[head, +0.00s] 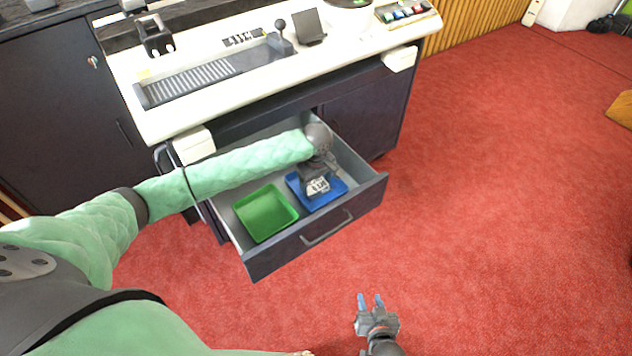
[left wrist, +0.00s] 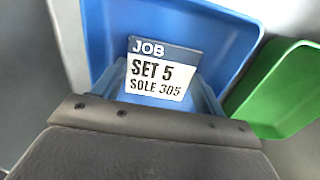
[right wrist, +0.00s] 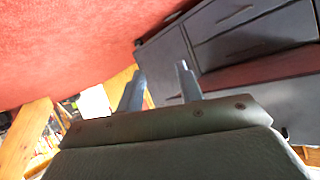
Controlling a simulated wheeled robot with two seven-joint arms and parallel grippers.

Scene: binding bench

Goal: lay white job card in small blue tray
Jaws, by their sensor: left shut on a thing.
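The white job card (head: 318,187) has a dark "JOB" band and reads "SET 5, SOLE 305" in the left wrist view (left wrist: 158,72). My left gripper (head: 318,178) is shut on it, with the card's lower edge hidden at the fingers. The card is over the small blue tray (head: 333,196), which lies in the open drawer; the tray also shows behind the card in the left wrist view (left wrist: 215,25). I cannot tell whether the card touches the tray floor. My right gripper (head: 371,300) is open and empty above the red floor, clear of the drawer.
A green tray (head: 265,212) sits left of the blue one in the drawer (head: 318,232). The white bench top (head: 215,112) with its machine parts stands above and behind. Red carpet (head: 490,200) is clear to the right.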

